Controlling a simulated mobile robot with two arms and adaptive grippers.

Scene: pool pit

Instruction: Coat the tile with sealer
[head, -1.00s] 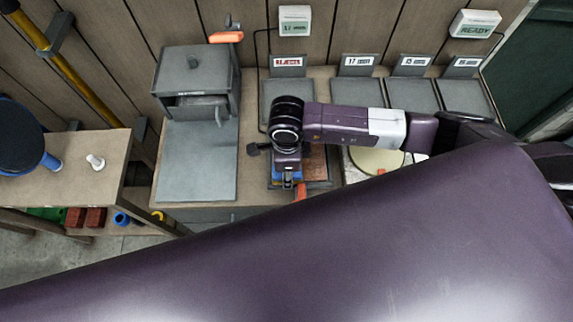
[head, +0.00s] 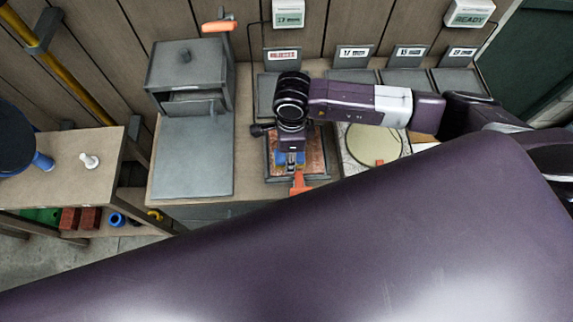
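The tile (head: 315,152) is a mottled reddish-brown square in a dark tray (head: 325,180) on the bench. My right gripper (head: 290,157) reaches in from the right and points down over the tile, hiding its middle. It appears shut on a blue applicator (head: 279,159); an orange part (head: 299,184) sticks out toward the tray's front edge. Whether the applicator touches the tile is not clear. A round pale-yellow disc (head: 374,144) lies to the right of the tray, partly under my arm. My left gripper is not in view.
A grey cabinet (head: 188,70) and bare grey panel (head: 190,160) are left of the tray. Labelled grey plates (head: 403,75) line the back, below displays (head: 288,14), one reading READY (head: 468,13). A wooden shelf (head: 60,170) stands left. My large purple link blocks the foreground.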

